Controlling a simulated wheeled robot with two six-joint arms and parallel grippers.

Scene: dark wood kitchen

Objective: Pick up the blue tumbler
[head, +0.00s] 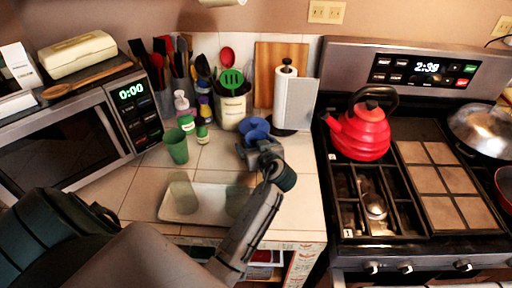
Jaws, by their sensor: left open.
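The blue tumbler (255,125) stands on the tiled counter, in front of the utensil crock and left of the paper towel holder. My left gripper (256,148) is just in front of it, open, with its jaws towards the tumbler. The gripper covers part of the tumbler's lower side. I cannot tell whether the fingers touch it or are around it. My left arm rises from the bottom of the view to the gripper. My right gripper is not in view.
A green tumbler (176,146) stands to the left, beside small bottles (203,132). A pale tray (210,216) with faint cup-like shapes lies at the counter's front. A paper towel holder (286,92) stands close behind on the right. The stove carries a red kettle (362,134).

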